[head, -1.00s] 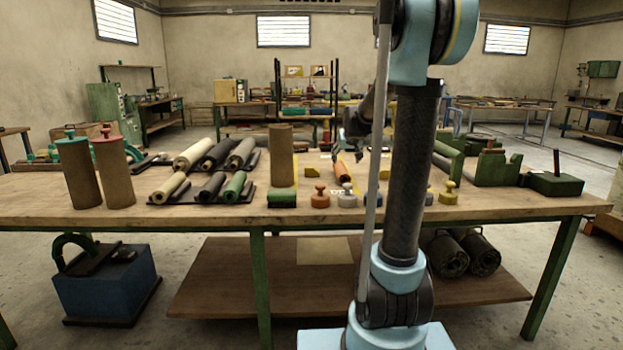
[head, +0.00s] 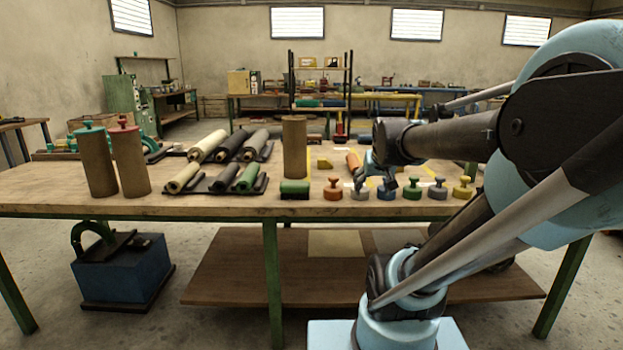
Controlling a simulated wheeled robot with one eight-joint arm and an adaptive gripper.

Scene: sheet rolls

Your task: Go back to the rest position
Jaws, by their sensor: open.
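My gripper (head: 374,177) is open, at the end of my arm. It appears over the right-middle part of the wooden workbench (head: 225,205), near an orange roll (head: 353,161) and above a row of knobbed weights. The fingers look empty, though they are small and dark in the head view. My arm reaches in from the right and hides the right end of the bench. How far the fingertips are above the bench I cannot tell.
Sheet rolls (head: 207,146) lie on dark racks at the left-middle. A brown cylinder (head: 294,147) stands upright on the bench. Two capped cylinders (head: 97,163) stand at the left. The weights include an orange one (head: 333,189) and a yellow one (head: 463,188).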

